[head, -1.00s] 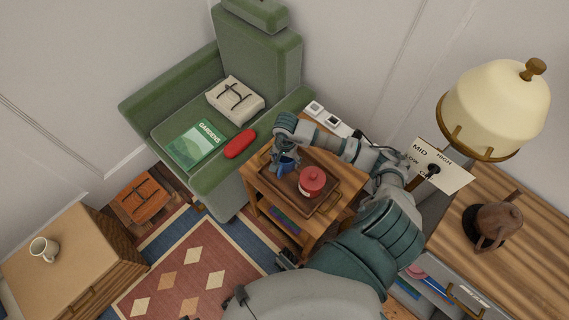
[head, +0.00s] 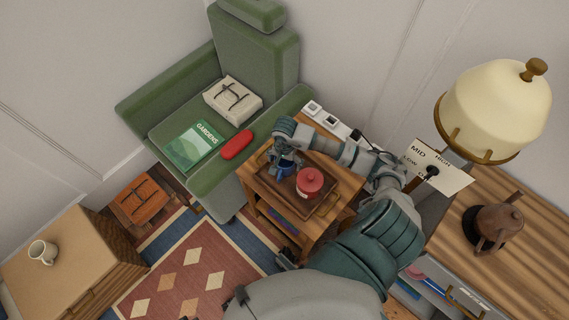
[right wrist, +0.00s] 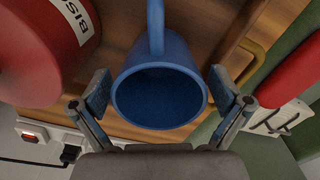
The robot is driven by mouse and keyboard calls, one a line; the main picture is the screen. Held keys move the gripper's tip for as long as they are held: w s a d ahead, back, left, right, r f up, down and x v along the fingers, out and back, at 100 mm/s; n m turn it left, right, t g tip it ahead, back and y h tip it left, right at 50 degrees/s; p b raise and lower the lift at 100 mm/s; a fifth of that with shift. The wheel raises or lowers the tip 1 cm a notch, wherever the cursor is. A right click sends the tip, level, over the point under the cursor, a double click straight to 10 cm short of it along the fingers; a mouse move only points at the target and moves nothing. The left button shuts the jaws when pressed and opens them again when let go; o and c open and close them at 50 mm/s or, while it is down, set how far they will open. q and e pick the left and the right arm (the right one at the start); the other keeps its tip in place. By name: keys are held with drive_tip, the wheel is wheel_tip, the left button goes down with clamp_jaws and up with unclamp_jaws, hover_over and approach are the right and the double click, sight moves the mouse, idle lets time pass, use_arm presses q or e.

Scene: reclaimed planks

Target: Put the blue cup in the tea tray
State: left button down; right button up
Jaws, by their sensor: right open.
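The blue cup (head: 287,170) is within the outline of the wooden tea tray (head: 328,204), at its left end beside a red tin. My right gripper (head: 283,163) is over the cup and partly hides it. In the right wrist view I look down into the empty cup (right wrist: 160,95), its handle pointing to the top of the picture. The right gripper (right wrist: 160,98) is open, with one finger on each side of the cup and gaps between. The cup's base is hidden there. My left gripper is not in view.
The red biscuit tin (head: 310,181) stands in the tray, close to the cup. The tray is on a small wooden table (head: 346,193). A green armchair (head: 262,60) holds a red case (head: 236,145). A lamp (head: 497,108) and brown pot (head: 493,226) are at right.

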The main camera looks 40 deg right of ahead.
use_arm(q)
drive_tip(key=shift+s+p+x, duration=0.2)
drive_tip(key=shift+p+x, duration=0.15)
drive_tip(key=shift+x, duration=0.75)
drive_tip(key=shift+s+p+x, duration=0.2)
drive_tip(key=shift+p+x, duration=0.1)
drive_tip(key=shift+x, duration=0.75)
use_arm(e)
wheel_tip(320, 180, up, 11)
drive_tip(key=shift+f, duration=0.15)
